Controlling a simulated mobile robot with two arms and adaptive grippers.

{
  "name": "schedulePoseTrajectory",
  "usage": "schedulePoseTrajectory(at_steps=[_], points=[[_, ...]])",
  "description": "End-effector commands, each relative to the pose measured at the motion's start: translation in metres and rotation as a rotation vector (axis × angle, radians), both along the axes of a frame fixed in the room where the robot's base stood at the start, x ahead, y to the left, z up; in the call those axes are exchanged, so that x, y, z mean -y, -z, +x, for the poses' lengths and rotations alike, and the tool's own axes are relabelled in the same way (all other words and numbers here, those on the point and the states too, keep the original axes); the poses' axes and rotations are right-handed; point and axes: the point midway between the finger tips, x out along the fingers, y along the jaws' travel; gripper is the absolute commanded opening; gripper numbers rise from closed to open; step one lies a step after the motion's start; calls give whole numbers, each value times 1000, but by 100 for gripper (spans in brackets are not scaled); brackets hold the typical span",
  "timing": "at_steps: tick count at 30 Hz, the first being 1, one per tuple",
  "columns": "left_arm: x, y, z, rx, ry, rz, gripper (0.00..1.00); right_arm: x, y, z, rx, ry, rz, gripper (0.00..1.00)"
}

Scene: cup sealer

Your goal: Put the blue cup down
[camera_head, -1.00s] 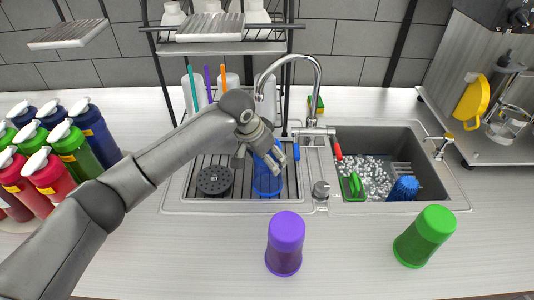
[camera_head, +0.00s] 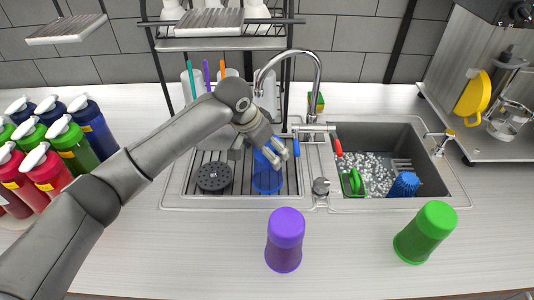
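The blue cup (camera_head: 267,182) is upright on the ribbed drainer (camera_head: 230,190) to the left of the sink basin, or just above it; I cannot tell whether it touches. My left gripper (camera_head: 282,156) is at the upper part of the cup, its fingers pointing down and right and partly covering it. Whether the fingers close on the cup is not clear. My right gripper is not in view.
A purple cup (camera_head: 285,242) and a green cup (camera_head: 425,232) stand on the counter in front. The faucet (camera_head: 318,85) rises behind my gripper. The sink basin (camera_head: 428,155) is to the right, and several bottles (camera_head: 92,125) stand at the left.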

Motion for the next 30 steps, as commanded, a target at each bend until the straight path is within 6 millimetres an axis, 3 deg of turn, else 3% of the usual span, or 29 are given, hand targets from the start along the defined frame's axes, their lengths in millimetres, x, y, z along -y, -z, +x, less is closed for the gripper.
schedulePoseTrajectory(at_steps=[6, 13, 19, 30], points=[[-13, -44, -12, 5, 0, -2, 88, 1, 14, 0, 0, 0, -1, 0], [-24, -80, -23, 3, -1, -1, 88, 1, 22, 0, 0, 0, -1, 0], [-27, -92, -27, 1, 0, 0, 88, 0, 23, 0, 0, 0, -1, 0], [-27, -92, -27, 1, 0, 1, 88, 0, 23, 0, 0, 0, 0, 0]])
